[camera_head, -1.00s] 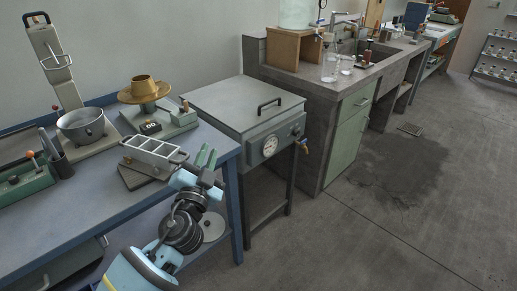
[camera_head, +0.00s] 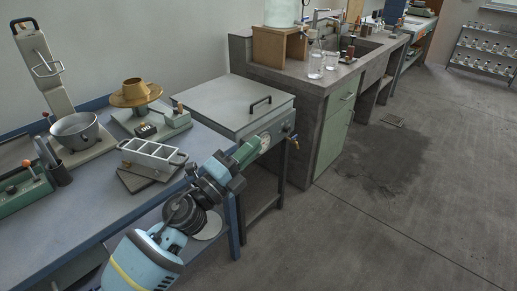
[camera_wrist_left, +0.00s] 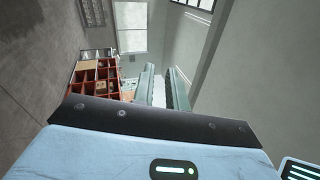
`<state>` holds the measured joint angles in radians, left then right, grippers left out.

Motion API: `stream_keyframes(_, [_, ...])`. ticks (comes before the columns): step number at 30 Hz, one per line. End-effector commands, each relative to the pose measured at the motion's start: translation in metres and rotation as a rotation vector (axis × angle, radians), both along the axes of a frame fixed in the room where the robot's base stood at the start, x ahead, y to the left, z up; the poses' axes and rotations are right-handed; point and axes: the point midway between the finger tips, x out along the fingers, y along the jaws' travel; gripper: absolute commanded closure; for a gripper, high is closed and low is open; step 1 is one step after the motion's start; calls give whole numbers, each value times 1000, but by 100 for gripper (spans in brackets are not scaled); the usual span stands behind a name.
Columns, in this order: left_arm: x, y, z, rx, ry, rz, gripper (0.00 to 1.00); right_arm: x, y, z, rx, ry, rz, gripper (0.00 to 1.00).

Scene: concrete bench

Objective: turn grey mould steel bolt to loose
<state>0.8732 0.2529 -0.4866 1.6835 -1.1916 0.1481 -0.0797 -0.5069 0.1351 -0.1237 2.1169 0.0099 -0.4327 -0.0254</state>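The grey mould (camera_head: 153,151) is a metal frame with several open compartments, on a dark plate on the blue bench. A small part sticks out at its right end, but I cannot make out a steel bolt clearly. My left gripper (camera_head: 254,147) has green fingers and is right of the mould, in front of the grey lidded tank, apart from the mould. In the left wrist view the two fingers (camera_wrist_left: 163,80) stand apart with nothing between them. The mould is not in that view. My right gripper is in neither view.
The grey lidded tank (camera_head: 225,98) stands beside the blue bench (camera_head: 95,215). A metal bowl (camera_head: 75,131), a brass dish on a scale (camera_head: 136,94) and a green device (camera_head: 18,192) crowd the bench.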

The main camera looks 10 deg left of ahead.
Motion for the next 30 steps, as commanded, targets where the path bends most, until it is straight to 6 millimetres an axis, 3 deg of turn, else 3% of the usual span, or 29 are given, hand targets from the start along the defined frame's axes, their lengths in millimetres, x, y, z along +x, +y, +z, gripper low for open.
stream_keyframes(14, [-5, -3, 3, 50, -42, -15, 86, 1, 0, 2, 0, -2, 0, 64])
stream_keyframes(19, [-9, 1, -6, 14, 0, -11, 86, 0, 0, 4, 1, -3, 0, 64])
stream_keyframes(23, [-24, 11, -31, -96, 122, 7, 86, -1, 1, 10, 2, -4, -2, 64])
stream_keyframes(30, [-79, 48, -107, -412, 484, 104, 86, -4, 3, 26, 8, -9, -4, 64])
